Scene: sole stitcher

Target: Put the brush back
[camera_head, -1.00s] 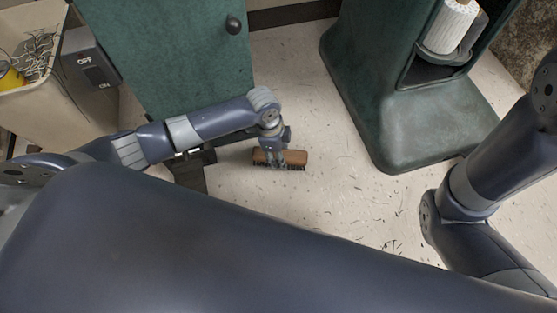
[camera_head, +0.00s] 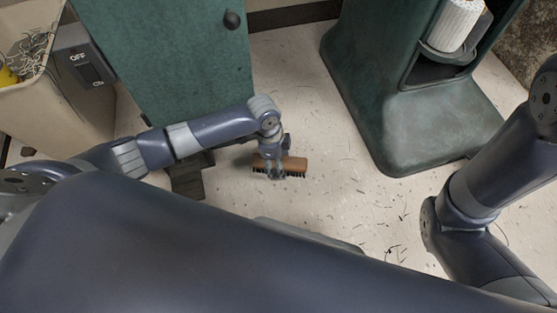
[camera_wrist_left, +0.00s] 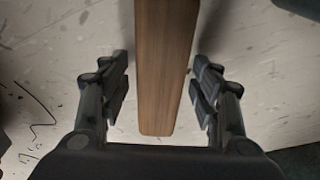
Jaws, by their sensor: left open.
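The brush (camera_head: 293,164) has a brown wooden back and dark bristles. It lies on the pale floor in the middle of the head view. My left gripper (camera_head: 275,173) is down at the brush. In the left wrist view the brush's wooden back (camera_wrist_left: 165,75) runs between the two open fingers of my left gripper (camera_wrist_left: 160,90). A gap shows on each side of the wood. My right gripper is not in view; only parts of my right arm show at the right.
A green cabinet (camera_head: 165,60) with a dark knob stands behind my left arm. A green machine base (camera_head: 400,120) with a white spool (camera_head: 455,25) stands at the right. A beige bin (camera_head: 45,115) and a switch box (camera_head: 85,65) are at the left. The floor (camera_head: 330,200) around the brush has scattered scraps.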

